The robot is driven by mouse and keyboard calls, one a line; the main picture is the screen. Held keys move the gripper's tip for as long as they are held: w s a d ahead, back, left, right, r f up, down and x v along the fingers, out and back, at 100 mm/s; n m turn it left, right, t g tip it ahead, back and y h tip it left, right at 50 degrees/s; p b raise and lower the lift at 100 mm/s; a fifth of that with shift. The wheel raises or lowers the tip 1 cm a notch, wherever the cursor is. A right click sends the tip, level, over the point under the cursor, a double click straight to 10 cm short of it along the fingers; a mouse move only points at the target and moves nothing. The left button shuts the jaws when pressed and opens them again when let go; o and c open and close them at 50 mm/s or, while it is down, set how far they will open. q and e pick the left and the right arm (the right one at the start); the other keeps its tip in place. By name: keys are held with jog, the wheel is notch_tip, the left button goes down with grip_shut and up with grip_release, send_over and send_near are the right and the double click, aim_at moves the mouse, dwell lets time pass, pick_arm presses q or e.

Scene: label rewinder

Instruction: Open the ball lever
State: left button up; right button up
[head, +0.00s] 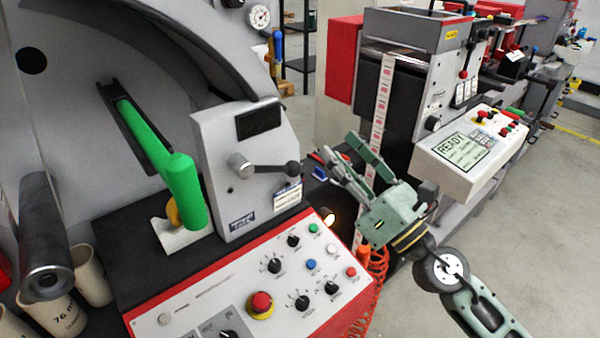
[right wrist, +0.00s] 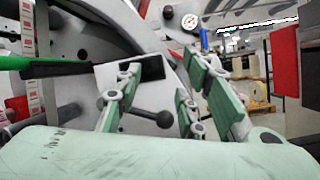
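The ball lever (head: 270,169) is a dark rod with a black ball end on the front of a grey housing (head: 213,150). It points to the right from a silver hub. In the right wrist view the black ball (right wrist: 165,119) shows between my finger pairs, with the rod running left from it. My right gripper (head: 343,158) is open and empty, to the right of the ball and apart from it in the head view. Its fingers point toward the upper left. My left gripper is in neither view.
A control panel (head: 205,297) with knobs and a red stop button lies below the lever. A green cylinder (head: 186,192) stands out left of the housing. Another machine with a READY screen (head: 462,150) is at the right. Grey floor is open at the lower right.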

jog(key=a+n+g+y, duration=0.2)
jog(key=a+n+g, duration=0.15)
jog(key=n, duration=0.45)
jog(key=n+g+h, duration=0.3)
jog(key=n+g, duration=0.2)
jog(key=n, duration=0.5)
send_near(297, 175)
jog(key=x, duration=0.2)
jog(key=shift+h, duration=0.3)
jog(key=p+x, duration=0.1)
jog(key=x, duration=0.1)
jog(key=p+x, duration=0.1)
jog(key=x, duration=0.1)
jog(key=p+x, duration=0.1)
jog(key=x, duration=0.2)
jog(key=shift+r, duration=0.35)
jog(key=shift+a+f, duration=0.1)
jog(key=shift+f, duration=0.05)
grip_shut()
